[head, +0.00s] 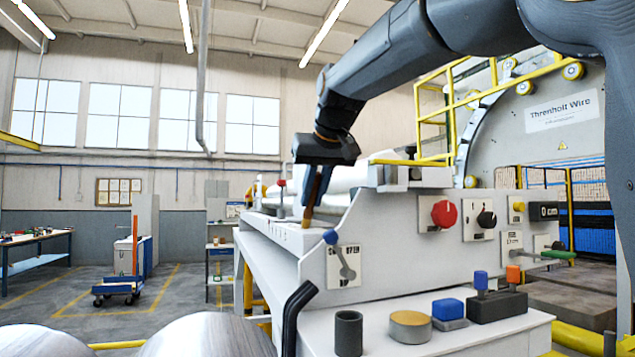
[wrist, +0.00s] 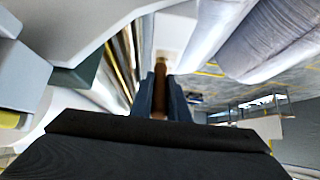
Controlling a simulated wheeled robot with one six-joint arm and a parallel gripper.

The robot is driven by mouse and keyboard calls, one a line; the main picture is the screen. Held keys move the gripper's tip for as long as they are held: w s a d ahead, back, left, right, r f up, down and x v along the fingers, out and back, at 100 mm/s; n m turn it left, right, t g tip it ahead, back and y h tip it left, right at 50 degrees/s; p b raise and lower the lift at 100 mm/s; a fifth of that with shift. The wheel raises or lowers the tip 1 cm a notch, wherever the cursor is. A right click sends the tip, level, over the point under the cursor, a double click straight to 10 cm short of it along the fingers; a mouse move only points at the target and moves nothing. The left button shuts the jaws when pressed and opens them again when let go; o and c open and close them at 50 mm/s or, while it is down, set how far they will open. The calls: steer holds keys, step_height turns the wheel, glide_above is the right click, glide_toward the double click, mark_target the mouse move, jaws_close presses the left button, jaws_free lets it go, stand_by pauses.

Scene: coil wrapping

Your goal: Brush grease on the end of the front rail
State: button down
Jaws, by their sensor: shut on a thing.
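My gripper (head: 314,200) hangs down from the arm over the white machine bed in the head view. Its fingers are closed around a slim brown brush (head: 307,216), whose lower end points down close to the bed's top. The brush also shows between the fingers (wrist: 160,98) in the wrist view, as a brown stick (wrist: 160,72). The front rail seems to be the long pale ledge (head: 275,232) along the bed's near side; I cannot tell whether the brush touches it. A round tin with a tan top (head: 410,326), perhaps the grease, stands on the front shelf.
The shelf (head: 465,343) also carries a dark cup (head: 348,334), a blue block (head: 448,308) and a black holder (head: 497,306) with blue and orange pieces. A panel with a red knob (head: 444,214) rises behind. Large metal coils (head: 210,337) lie in the foreground.

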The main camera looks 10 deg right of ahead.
steer(key=shift+w+a+p, duration=0.25)
steer(key=shift+w+p, duration=0.4)
steer(key=shift+w, duration=0.45)
steer(key=shift+w+a+p, duration=0.2)
steer(key=shift+w+p, duration=0.4)
steer(key=shift+w, duration=0.45)
steer(key=shift+w+a, duration=0.25)
steer(key=shift+w, duration=0.9)
steer(key=shift+w+a, duration=0.2)
steer(key=shift+w, duration=0.95)
steer(key=shift+r, duration=0.1)
steer(key=shift+r, duration=2.95)
steer(key=shift+r, duration=1.5)
